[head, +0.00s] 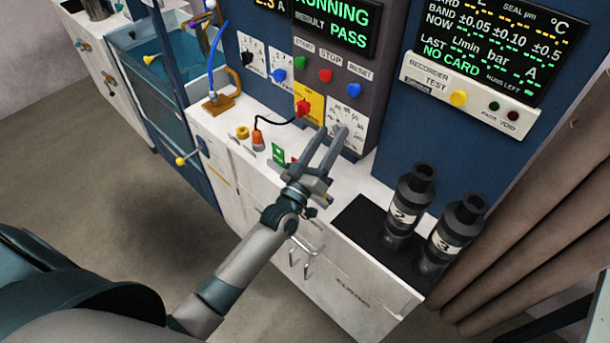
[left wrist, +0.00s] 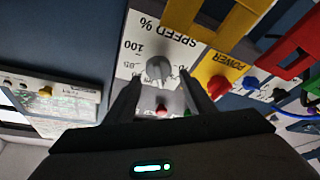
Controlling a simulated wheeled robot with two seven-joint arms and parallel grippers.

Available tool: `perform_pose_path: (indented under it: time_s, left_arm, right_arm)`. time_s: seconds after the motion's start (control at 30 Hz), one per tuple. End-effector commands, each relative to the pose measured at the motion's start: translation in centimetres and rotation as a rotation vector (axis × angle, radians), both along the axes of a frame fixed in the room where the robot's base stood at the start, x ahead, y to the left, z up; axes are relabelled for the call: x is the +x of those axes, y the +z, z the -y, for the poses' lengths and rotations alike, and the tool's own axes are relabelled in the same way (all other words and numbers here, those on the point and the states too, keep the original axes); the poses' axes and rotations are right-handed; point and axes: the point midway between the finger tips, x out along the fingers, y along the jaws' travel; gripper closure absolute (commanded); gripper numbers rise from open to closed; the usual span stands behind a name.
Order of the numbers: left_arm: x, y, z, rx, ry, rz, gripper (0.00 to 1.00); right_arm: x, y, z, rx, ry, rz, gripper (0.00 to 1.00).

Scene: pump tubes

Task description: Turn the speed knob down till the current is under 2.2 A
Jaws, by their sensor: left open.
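The grey speed knob (left wrist: 158,68) sits on a white dial plate marked SPEED % in the left wrist view. In the head view the white dial panel (head: 350,112) shows, but the knob is hard to make out behind my fingers. My left gripper (head: 334,138) is open, with its fingers pointing at the panel. In the left wrist view my left gripper (left wrist: 160,85) has one finger on each side of the knob; contact cannot be told. The current display (head: 270,5) is cut off at the top and seems to read 2.3 A. My right gripper is not in view.
A red power switch (head: 303,107) on a yellow plate is left of the dial. Green, red and blue buttons (head: 326,76) sit above, under a RUNNING, PASS screen (head: 335,25). Black pump tubes (head: 408,205) stand at the right. Small parts (head: 258,140) lie on the white worktop.

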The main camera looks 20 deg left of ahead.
Motion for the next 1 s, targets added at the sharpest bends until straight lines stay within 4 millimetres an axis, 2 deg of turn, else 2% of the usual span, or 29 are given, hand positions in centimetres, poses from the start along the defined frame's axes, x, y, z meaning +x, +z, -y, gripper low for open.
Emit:
perform_pose_path:
  time_s: [0.27, 0.7, 0.8, 1.0]
  left_arm:
    - [-3.9, -1.8, -0.6, 0.000, 0.000, -0.002, 0.51]
    - [-12.1, -4.7, -1.8, 0.000, 0.000, -0.004, 0.51]
    - [-13.5, -5.1, -2.0, 0.000, 0.000, -0.002, 0.51]
    - [-15.0, -5.5, -2.2, 0.001, 0.000, -0.001, 0.51]
  right_arm:
    - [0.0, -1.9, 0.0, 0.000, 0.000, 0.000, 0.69]
    - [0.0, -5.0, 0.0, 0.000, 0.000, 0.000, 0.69]
    - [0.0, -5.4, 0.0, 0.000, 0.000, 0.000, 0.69]
    - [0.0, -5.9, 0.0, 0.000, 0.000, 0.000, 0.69]
